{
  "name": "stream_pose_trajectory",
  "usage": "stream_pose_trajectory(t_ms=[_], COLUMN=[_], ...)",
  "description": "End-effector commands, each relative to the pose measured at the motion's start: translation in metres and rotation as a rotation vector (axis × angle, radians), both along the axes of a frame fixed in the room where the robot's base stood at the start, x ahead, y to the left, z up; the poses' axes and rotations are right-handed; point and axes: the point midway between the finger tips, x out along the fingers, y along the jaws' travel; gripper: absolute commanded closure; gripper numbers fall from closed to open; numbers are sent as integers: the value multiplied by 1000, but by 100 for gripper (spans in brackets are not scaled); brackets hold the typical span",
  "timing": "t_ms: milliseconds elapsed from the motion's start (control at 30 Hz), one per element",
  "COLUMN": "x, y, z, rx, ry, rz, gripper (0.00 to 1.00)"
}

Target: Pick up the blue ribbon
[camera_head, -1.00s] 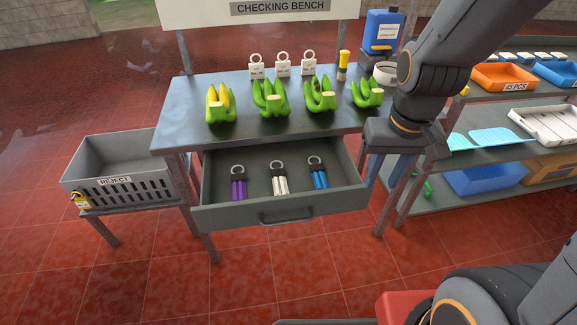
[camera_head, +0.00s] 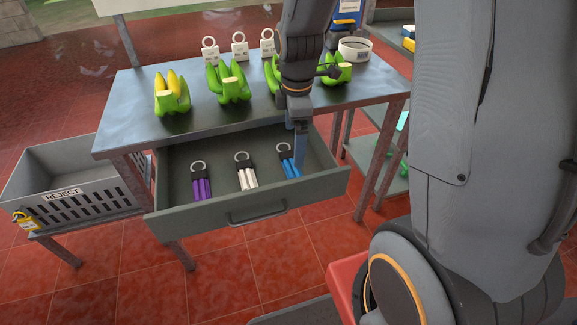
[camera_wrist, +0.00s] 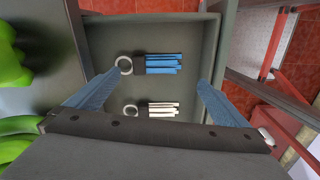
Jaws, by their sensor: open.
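The blue ribbon (camera_head: 289,162) lies in the open drawer (camera_head: 262,208), at the right of three ribbon bundles. It has a dark band and a pale ring at its back end. In the wrist view the blue ribbon (camera_wrist: 163,64) lies between and beyond my two blue fingers. My gripper (camera_head: 299,155) is above the right part of the drawer, pointing down. In the wrist view my gripper (camera_wrist: 150,88) is open and empty, its fingers wide apart. The fingers partly cover the blue ribbon in the head view.
A white ribbon (camera_head: 246,173) and a purple ribbon (camera_head: 202,186) lie to its left in the drawer. Several green banana bunches (camera_head: 232,88) stand on the bench (camera_head: 130,115). A grey reject crate (camera_head: 85,180) is at the left. The drawer walls enclose the ribbons.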

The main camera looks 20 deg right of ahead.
Motion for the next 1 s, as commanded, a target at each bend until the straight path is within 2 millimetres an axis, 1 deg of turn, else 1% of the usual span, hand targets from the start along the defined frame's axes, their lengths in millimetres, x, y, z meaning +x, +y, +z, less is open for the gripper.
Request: stream_pose_trajectory(t_ms=[33, 100, 233, 567, 800, 900, 1000], x=[6, 11, 14, 15, 15, 15, 16], y=[-1, -1, -2, -1, 2, 2, 2], z=[-8, -12, -19, -48, -78, -87, -91], rx=[-3, -8, -10, -10, -10, -10, -11], ry=[3, 4, 7, 7, 8, 7, 5], rz=[53, 112, 161, 163, 161, 161, 161], gripper=[0, 0, 0, 0, 0, 0, 0])
